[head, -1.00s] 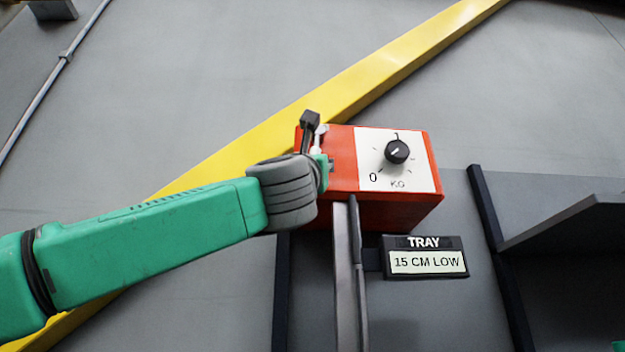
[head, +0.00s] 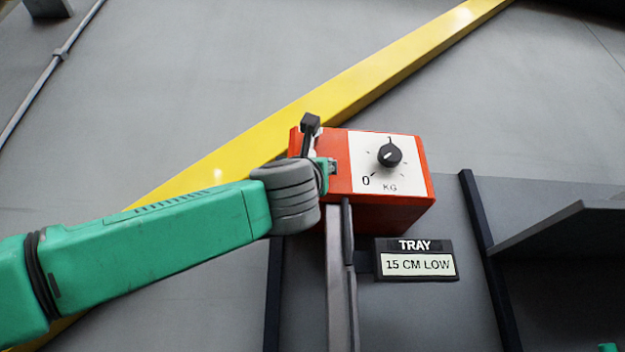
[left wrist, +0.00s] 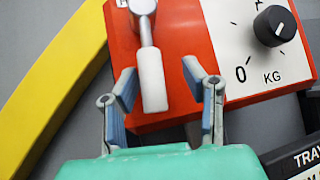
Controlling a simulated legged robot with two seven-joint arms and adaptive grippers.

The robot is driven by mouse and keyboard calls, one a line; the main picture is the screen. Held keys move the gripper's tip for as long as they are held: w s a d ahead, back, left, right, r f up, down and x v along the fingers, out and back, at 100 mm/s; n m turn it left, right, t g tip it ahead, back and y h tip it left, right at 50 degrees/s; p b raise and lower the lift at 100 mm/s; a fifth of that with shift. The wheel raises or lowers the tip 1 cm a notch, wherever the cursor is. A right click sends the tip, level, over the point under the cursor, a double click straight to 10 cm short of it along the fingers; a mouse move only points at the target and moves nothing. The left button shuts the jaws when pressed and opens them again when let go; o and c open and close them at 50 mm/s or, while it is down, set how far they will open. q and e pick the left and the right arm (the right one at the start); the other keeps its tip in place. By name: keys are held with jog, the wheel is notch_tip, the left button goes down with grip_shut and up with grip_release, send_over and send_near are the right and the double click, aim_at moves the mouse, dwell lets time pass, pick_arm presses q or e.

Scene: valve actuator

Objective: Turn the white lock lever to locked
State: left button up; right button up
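The white lock lever (left wrist: 152,80) is on the left part of the front of a red box (left wrist: 180,40). In the left wrist view it hangs down from a grey round pivot (left wrist: 143,6), almost vertical. My left gripper (left wrist: 160,72) is open, with one finger on each side of the lever's lower end. Gaps show between the lever and both fingers. In the head view my left gripper (head: 322,166) is at the left side of the red box (head: 385,212) and hides most of the lever.
The box has a white KG dial with a black knob (head: 389,155) right of the lever. A grey post (head: 342,290) stands below it, with a TRAY "15 CM LOW" sign (head: 416,265) alongside. A yellow beam (head: 370,75) slants behind. A dark shelf (head: 560,225) is at right.

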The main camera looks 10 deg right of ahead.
pick_arm(q)
jog(key=v, duration=1.2)
jog(key=shift+s, duration=0.1)
dwell(0.4)
